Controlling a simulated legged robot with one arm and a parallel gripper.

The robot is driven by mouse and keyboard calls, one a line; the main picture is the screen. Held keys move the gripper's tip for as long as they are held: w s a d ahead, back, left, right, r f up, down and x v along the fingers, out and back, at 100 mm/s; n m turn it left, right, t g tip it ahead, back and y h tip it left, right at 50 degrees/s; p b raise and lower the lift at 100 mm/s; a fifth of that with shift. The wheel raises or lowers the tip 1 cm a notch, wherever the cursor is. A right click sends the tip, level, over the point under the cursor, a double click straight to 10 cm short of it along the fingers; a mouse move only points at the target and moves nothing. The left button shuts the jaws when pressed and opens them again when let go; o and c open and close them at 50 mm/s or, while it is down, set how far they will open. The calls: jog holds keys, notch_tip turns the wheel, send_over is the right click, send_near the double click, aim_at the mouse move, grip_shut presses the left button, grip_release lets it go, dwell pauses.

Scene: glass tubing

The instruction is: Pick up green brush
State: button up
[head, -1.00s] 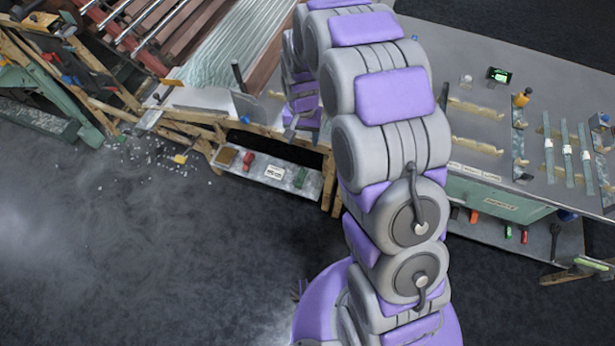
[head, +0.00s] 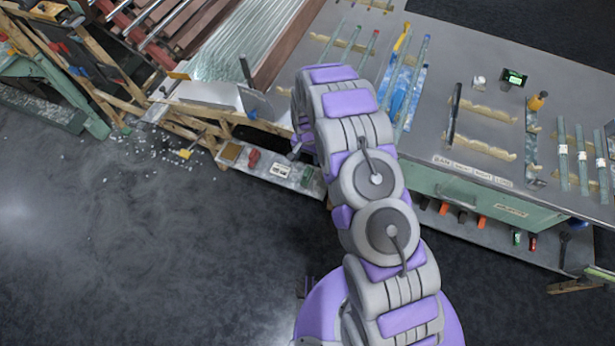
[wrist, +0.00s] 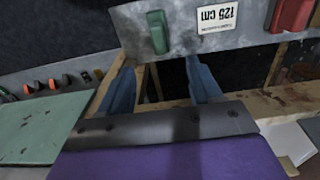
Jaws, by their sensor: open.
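The brush is ahead of the fingertips, roughly in line with the gap. In the head view my arm hides the gripper's fingers.
A red block (wrist: 291,15) lies right of the card (wrist: 216,16). Wooden beams (wrist: 240,104) run below the shelf edge. A green drawer front (wrist: 45,128) and a shelf with orange-handled tools are at the left. The grey bench (head: 440,60) stands right of my arm.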

aim_at(307, 173)
notch_tip(307, 173, down, 10)
jog(key=shift+r+b, duration=0.25)
jog(key=shift+b, duration=0.85)
jog(key=f+b, duration=0.2)
jog(key=f, duration=0.3)
jog(key=shift+s, duration=0.2)
jog(key=shift+r, duration=0.1)
jog(key=shift+c, duration=0.2)
jog(key=c, duration=1.1)
jog(key=shift+r+p, duration=0.3)
jog(key=shift+r, duration=0.2)
jog(key=shift+c, duration=0.2)
jog(key=r, duration=0.1)
jog(key=s+r+p, duration=0.1)
jog(key=r, duration=0.1)
jog(key=shift+d, duration=0.1)
jog(key=s+d+r+p, duration=0.1)
jog(key=s+d+p, duration=0.2)
jog(key=s, duration=1.1)
jog(key=shift+s+d+p, duration=0.25)
jog(key=shift+d+p, duration=0.1)
jog(key=shift+d, duration=0.2)
